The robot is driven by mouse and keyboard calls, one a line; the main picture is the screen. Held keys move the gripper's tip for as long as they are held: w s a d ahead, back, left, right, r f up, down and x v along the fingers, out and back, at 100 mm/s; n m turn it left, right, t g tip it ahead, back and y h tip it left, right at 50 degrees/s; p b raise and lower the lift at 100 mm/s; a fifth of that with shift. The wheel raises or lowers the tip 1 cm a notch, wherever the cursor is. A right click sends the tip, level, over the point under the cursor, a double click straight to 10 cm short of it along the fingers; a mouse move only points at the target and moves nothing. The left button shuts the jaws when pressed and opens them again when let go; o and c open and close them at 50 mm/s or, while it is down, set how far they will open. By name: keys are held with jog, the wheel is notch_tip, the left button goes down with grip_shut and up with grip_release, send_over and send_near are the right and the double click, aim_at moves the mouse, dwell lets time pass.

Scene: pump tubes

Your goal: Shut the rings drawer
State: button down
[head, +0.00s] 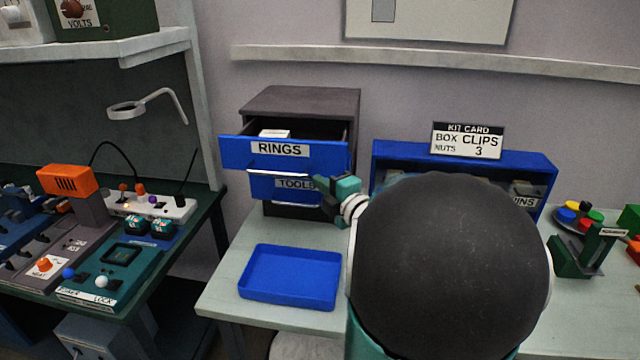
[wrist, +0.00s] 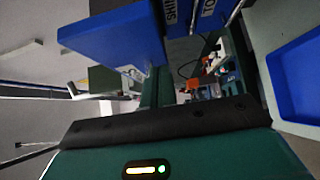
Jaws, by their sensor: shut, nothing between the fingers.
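The rings drawer (head: 285,153) is the top drawer of the dark cabinet (head: 300,103). It stands pulled well out, with a blue front, a white RINGS label, a pale handle bar and a white item inside. My gripper (head: 318,185) is shut and empty, just below the right end of this drawer front and in front of the tools drawer (head: 290,190). I cannot tell whether it touches either. In the wrist view a blue drawer body (wrist: 115,38), likely the rings drawer, juts out at upper left, beside the SHI and TO labels.
An empty blue tray (head: 290,275) lies on the pale table before the cabinet. A blue bin rack (head: 465,155) with a kit card (head: 467,141) stands to the right. A green bench (head: 150,265) with devices is at left. My round dark arm link hides the table's middle.

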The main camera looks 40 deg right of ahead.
jog(key=w+d, duration=0.2)
jog(key=d, duration=0.1)
jog(key=w+d, duration=0.6)
jog(key=d, duration=0.1)
jog(key=shift+w+f, duration=0.1)
jog(key=shift+f, duration=0.05)
jog(key=shift+a, duration=0.2)
dwell(0.3)
